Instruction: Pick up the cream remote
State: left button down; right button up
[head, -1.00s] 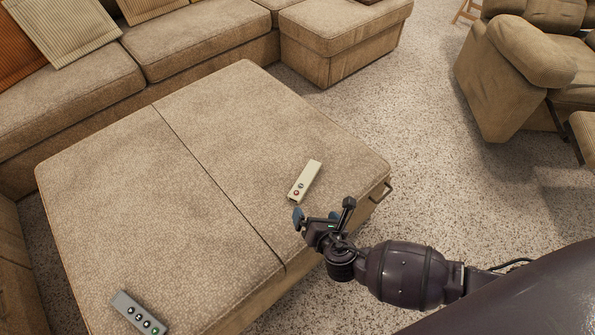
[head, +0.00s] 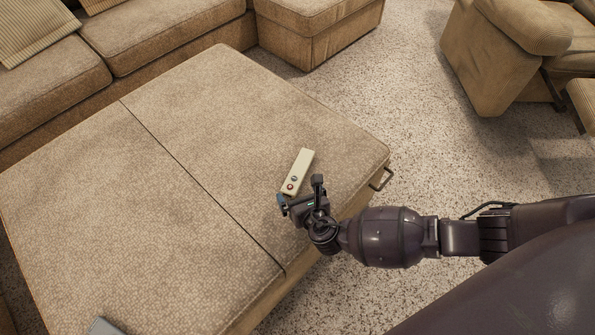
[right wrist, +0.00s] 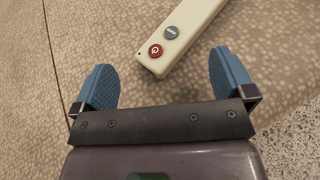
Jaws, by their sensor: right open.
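The cream remote (head: 299,171) lies on the beige ottoman (head: 190,130) near its right side, with a red and a grey button at its near end. In the right wrist view the remote (right wrist: 183,30) is ahead of the fingers, its button end near the gap between them and slightly right of centre. My right gripper (head: 299,190) is open and empty, just short of the remote's near end; its blue fingers (right wrist: 164,82) show on either side in the wrist view. I cannot tell its exact height above the ottoman. My left gripper is not in view.
A grey remote (head: 104,326) is partly cut off at the bottom left of the ottoman. A metal handle (head: 382,178) sticks out from the ottoman's right side. A sofa (head: 150,40) stands behind and an armchair (head: 500,50) at the back right, with open carpet between.

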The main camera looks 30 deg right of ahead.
aim_at(293, 186)
jog(key=w+f+b, duration=0.1)
jog(key=w+f, duration=0.1)
jog(key=shift+w+d+f+b, duration=0.15)
jog(key=shift+w+f+b, duration=0.15)
jog(key=shift+b, duration=0.1)
jog(key=shift+w, duration=0.35)
jog(key=shift+w+r, duration=0.15)
jog(key=shift+w, duration=0.2)
jog(key=c, duration=1.4)
